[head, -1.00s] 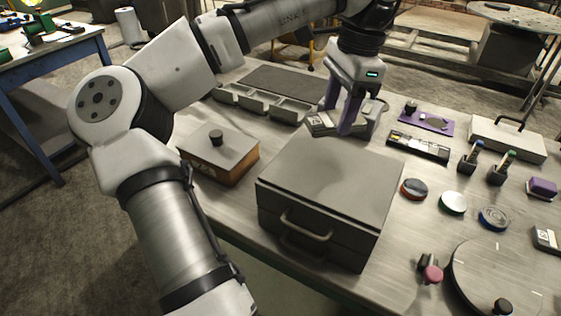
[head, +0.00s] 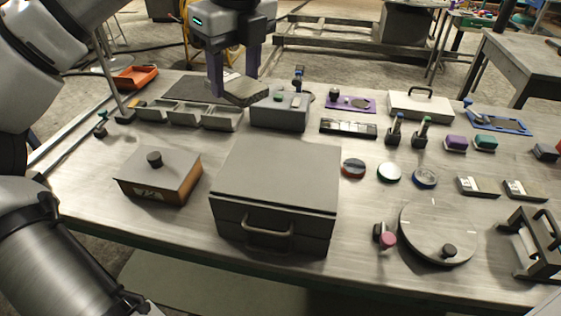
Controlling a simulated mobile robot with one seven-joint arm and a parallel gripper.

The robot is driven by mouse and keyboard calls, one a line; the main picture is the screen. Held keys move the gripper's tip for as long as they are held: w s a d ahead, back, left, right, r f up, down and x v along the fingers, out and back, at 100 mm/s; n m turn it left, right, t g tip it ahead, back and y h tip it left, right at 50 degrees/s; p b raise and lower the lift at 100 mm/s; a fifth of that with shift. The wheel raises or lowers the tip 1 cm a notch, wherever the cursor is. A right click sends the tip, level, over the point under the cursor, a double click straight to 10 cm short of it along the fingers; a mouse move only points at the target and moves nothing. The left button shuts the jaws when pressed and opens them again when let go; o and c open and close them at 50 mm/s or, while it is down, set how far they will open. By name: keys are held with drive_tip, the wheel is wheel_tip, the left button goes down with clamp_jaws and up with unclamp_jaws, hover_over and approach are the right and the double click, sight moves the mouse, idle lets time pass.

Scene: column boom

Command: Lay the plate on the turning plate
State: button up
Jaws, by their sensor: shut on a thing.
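My gripper (head: 233,84) is at the upper middle of the head view, pointing down, with its purple fingers shut on a flat grey plate (head: 246,93). The plate is held above the back of the table, by the left side of a grey box (head: 280,114). The fingers hide part of the plate. The turning plate (head: 432,232) is a round grey metal disc with a small black knob near its front edge. It lies at the front right of the table, well away from my gripper, and looks bare otherwise.
A large grey drawer box (head: 277,170) and a lidded wooden box (head: 160,176) stand at the front. A pink-tipped knob (head: 387,239) is just left of the disc, a black rack (head: 535,240) to its right. Several round pucks and two flat blocks (head: 478,187) lie behind it.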

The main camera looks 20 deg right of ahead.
sight(282, 166)
drive_tip(key=s+d+r+m+h, duration=0.2)
drive_tip(key=s+d+r+m, duration=0.3)
drive_tip(key=m, duration=0.6)
drive_tip(key=shift+m, duration=0.3)
drive_tip(key=f, duration=1.3)
drive_tip(key=w+f, duration=0.1)
drive_tip(key=f, duration=0.5)
drive_tip(key=shift+d+f, duration=0.3)
drive_tip(key=shift+d, duration=0.05)
drive_tip(key=shift+f, duration=0.1)
drive_tip(key=o, duration=1.4)
drive_tip(key=shift+o, duration=0.2)
wheel_tip(282, 166, up, 12)
drive_tip(key=s+a, duration=0.1)
drive_tip(key=shift+s+b, duration=0.3)
drive_tip(key=shift+b, duration=0.05)
